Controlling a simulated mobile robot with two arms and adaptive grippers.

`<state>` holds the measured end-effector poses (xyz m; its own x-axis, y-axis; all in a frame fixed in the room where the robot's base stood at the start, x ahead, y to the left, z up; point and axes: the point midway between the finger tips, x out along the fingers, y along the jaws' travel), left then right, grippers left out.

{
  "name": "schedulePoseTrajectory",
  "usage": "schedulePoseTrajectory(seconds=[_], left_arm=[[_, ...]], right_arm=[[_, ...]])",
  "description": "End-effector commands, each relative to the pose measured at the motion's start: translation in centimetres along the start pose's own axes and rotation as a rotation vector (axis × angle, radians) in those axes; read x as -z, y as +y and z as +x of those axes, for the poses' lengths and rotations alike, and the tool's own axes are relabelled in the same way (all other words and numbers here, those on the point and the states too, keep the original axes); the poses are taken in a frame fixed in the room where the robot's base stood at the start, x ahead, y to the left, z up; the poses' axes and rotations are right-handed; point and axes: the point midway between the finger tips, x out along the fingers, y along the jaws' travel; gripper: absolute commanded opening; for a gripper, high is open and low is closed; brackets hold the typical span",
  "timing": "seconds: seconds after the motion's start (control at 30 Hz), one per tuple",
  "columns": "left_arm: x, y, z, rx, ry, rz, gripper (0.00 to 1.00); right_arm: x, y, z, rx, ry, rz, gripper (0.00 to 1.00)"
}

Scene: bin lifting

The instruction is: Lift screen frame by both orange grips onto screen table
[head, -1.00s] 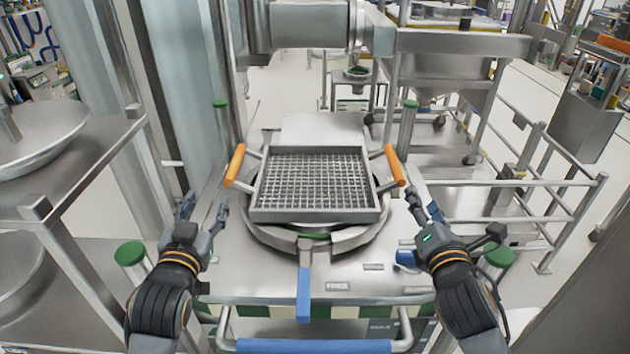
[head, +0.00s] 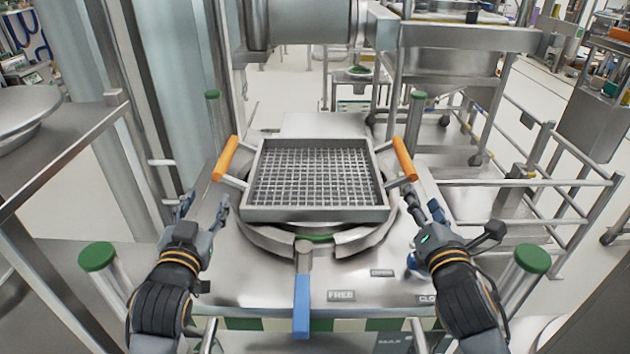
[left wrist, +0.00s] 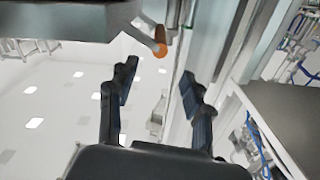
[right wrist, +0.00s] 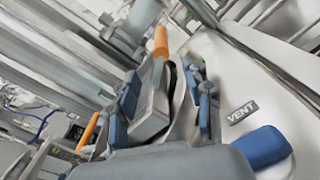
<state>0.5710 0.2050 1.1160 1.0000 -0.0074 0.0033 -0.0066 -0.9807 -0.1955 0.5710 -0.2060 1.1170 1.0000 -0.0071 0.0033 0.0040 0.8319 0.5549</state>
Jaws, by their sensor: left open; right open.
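The screen frame (head: 316,214) is a square grey metal frame with a wire mesh, resting over a round metal ring on the steel table (head: 270,283). An orange grip (head: 226,158) stands out on its left side and another orange grip (head: 404,159) on its right. My left gripper (head: 203,206) is open and empty, below and left of the left grip; that grip's end shows beyond the fingers in the left wrist view (left wrist: 160,50). My right gripper (head: 426,212) is open and empty, below and right of the right grip. The right wrist view shows an orange grip (right wrist: 160,42) beyond the fingers.
A blue-handled lever (head: 302,305) points toward me from the ring. Green-capped posts stand at the table's corners, with near ones at left (head: 97,257) and right (head: 532,259). A horizontal metal cylinder (head: 310,22) hangs behind the frame. A steel shelf (head: 70,150) stands at left.

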Motion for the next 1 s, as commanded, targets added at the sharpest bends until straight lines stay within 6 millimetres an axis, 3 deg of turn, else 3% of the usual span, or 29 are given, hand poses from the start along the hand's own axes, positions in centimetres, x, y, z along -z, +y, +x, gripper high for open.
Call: schedulePoseTrajectory(seconds=[0.17, 0.7, 1.0], left_arm=[[0.1, 0.0, 1.9, 0.0, 0.002, 0.0, 0.5], [0.1, 0.0, 11.8, 0.0, 0.001, -0.001, 0.5], [0.0, 0.0, 13.6, 0.0, 0.001, -0.001, 0.5]], right_arm=[[-0.1, 0.0, 1.9, 0.001, -0.001, 0.002, 0.5], [0.0, 0.0, 11.8, 0.001, 0.0, 0.003, 0.5], [0.0, 0.0, 13.6, 0.0, -0.001, 0.001, 0.5]])
